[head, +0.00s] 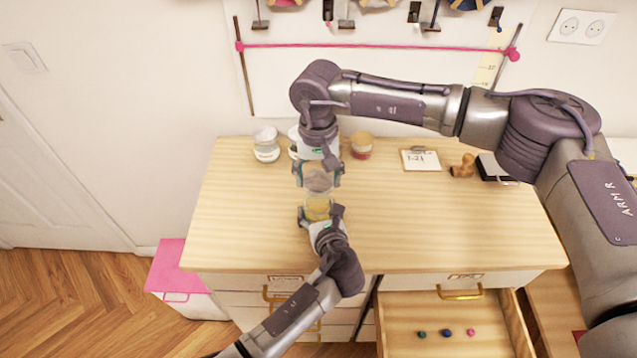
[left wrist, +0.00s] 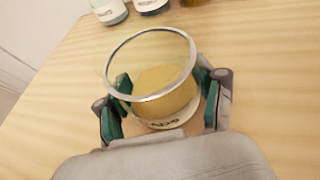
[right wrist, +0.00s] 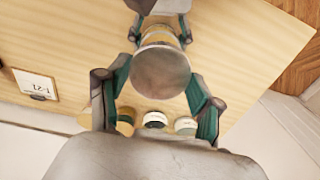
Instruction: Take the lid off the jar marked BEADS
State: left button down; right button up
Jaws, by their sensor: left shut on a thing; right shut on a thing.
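A clear jar (left wrist: 148,95) with yellowish contents is between the fingers of my left gripper (left wrist: 165,108), which is shut on it. Its rim is open at the top in the left wrist view. Its label is partly hidden and I cannot read it clearly. In the head view the jar (head: 317,207) is over the front middle of the desk, with my left gripper (head: 320,214) around it. My right gripper (head: 318,178) is shut on a round grey-brown lid (right wrist: 160,70), held above and apart from the jar. The lid also shows in the head view (head: 318,181).
On the desk (head: 240,215), a jar (head: 266,146) stands back left, and a brown-lidded jar (head: 361,146) right of my right gripper. Another is partly hidden behind it. A card (head: 420,160) lies further right. An open drawer (head: 410,310) holds small coloured pieces. The desk's right half is mostly clear.

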pick_arm(q)
jog(key=shift+c, duration=0.2)
grip_release()
jog(key=shift+f, duration=0.1)
jog(key=shift+s, duration=0.1)
